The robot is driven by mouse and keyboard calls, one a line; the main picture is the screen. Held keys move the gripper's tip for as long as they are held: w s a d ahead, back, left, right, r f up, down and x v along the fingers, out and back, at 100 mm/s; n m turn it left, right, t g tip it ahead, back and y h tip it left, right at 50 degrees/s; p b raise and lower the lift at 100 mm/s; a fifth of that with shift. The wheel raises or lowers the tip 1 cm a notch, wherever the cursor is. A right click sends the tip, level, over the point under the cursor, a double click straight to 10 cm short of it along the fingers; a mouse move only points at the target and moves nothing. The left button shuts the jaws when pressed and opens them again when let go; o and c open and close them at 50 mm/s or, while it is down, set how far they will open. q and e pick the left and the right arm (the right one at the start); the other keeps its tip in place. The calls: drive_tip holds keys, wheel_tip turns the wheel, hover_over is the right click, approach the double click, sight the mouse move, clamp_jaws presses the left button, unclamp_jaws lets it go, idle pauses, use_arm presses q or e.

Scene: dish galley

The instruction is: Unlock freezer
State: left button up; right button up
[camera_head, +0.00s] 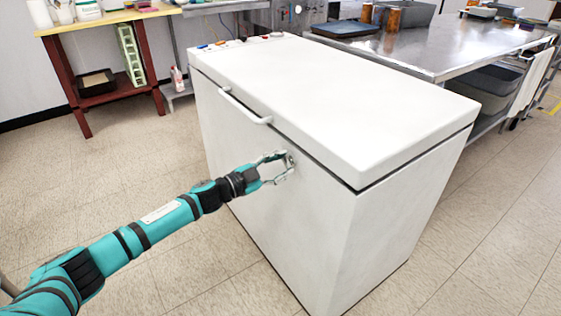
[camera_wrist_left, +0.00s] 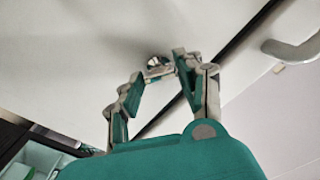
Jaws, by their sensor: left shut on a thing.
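The white chest freezer (camera_head: 345,92) stands in the middle of the head view with its lid down. Its handle (camera_head: 243,106) is on the front, left of my left gripper, and also shows at the right of the left wrist view (camera_wrist_left: 292,48). My left gripper (camera_head: 287,164) is at the freezer's front face, below the lid seam. In the left wrist view its fingertips (camera_wrist_left: 168,66) are closed at a small round metal lock (camera_wrist_left: 157,61) on that face. What exactly lies between the fingertips is mostly hidden. My right gripper is not in view.
A steel table (camera_head: 420,50) with trays and jars stands behind the freezer. A red-legged wooden table (camera_head: 105,18) with a dark bin (camera_head: 96,84) on its shelf stands at the back left. The tiled floor left and right of the freezer is clear.

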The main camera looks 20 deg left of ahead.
use_arm(q)
drive_tip(key=shift+f+m, duration=0.1)
drive_tip(key=shift+m, duration=5.3)
drive_tip(key=o, duration=1.2)
drive_tip(key=shift+c, duration=0.2)
drive_tip(key=v, duration=1.2)
